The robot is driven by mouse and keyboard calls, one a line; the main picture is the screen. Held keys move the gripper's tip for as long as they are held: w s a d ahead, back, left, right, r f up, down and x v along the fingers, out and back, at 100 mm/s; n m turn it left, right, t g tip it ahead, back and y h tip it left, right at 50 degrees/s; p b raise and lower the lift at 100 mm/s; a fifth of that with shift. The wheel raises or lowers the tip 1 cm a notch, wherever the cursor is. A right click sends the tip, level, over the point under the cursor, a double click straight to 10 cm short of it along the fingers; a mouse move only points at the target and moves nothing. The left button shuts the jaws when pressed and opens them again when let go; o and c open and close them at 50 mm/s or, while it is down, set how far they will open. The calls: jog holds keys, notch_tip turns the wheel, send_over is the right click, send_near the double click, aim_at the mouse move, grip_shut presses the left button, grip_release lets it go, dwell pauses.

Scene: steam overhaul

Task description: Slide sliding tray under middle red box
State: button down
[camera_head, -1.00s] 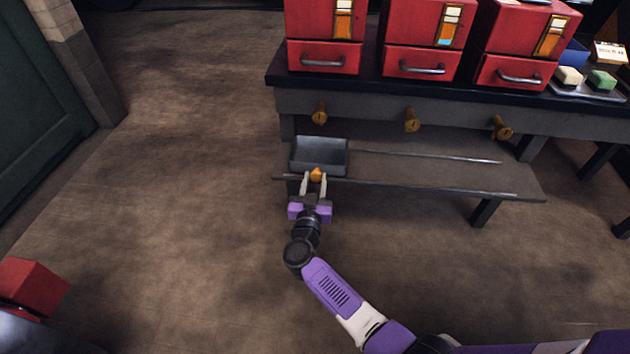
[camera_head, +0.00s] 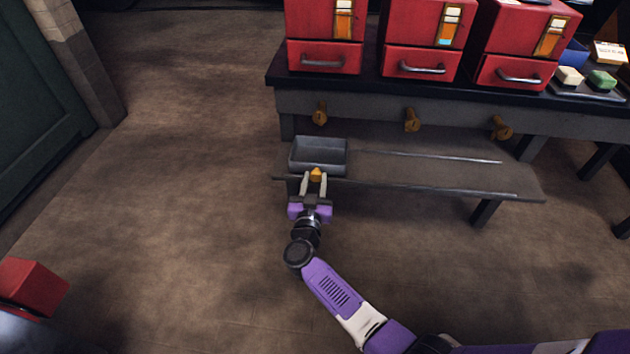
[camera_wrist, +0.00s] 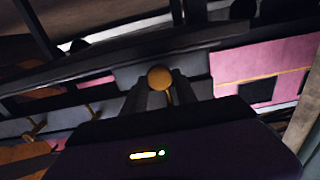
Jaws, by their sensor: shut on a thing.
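The sliding tray (camera_head: 320,152) is a grey open box at the left end of a low rail shelf (camera_head: 430,175), below the left red box (camera_head: 324,22). The middle red box (camera_head: 427,24) stands on the bench above, to the right of the tray. My gripper (camera_head: 315,180) is at the tray's front side, shut on its orange knob (camera_head: 316,174). In the wrist view the round knob (camera_wrist: 160,78) sits between the fingertips. The tray looks empty.
A right red box (camera_head: 525,30) stands on the bench (camera_head: 345,102). Several brass taps hang along the bench front, one brass tap (camera_head: 412,120) below the middle box. The rails right of the tray are clear. A red object (camera_head: 32,287) is at lower left.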

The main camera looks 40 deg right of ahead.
jog(key=s+d+p, duration=0.3)
jog(key=s+d, duration=1.2)
jog(key=s, duration=0.4)
jog(key=shift+s+d, duration=0.2)
jog(key=shift+s, duration=0.2)
jog(key=c, duration=1)
grip_release()
